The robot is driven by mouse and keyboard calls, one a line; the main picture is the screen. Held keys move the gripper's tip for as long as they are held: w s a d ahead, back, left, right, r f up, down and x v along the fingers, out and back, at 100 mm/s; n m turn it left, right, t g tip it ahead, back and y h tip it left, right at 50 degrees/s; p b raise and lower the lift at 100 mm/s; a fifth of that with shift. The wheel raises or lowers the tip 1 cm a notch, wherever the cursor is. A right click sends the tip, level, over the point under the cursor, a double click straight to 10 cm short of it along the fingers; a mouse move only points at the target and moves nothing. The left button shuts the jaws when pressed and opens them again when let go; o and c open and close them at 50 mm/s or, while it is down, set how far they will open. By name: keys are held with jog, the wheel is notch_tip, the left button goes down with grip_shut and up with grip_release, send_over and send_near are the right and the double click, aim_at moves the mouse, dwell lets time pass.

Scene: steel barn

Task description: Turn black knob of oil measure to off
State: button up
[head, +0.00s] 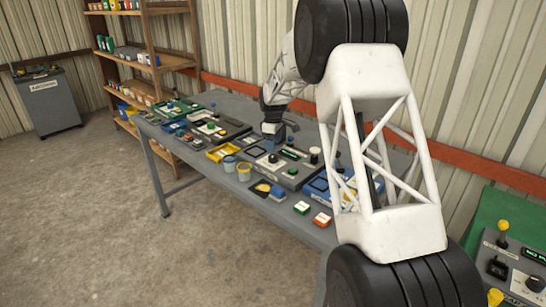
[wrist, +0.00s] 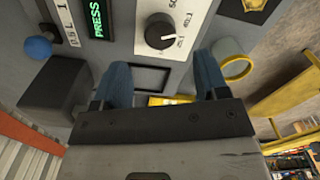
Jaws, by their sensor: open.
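A black knob (wrist: 160,31) with a white pointer line sits on a grey panel (wrist: 130,45) in the wrist view. The pointer aims to the right, slightly down in the picture. Lettering around it is partly cut off, so I cannot read whether it names the oil measure. My gripper (wrist: 161,78) is open, its two blue fingers apart and empty, with the knob beyond the gap between them and not touched. In the head view my gripper (head: 273,130) hangs over the grey device (head: 262,167) on the table, close to its surface.
A green display (wrist: 96,18) reading PRESS and a blue ball (wrist: 38,47) lie left of the knob. A black block (wrist: 55,100) stands near the left finger, a yellow-rimmed cup (wrist: 236,67) near the right. Other devices crowd the table (head: 215,175); my white arm hides its right part.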

aim_at(273, 156)
jog(key=shift+f, duration=3.3)
jog(key=shift+c, duration=0.3)
jog(key=c, duration=0.9)
jog(key=shift+o, duration=0.2)
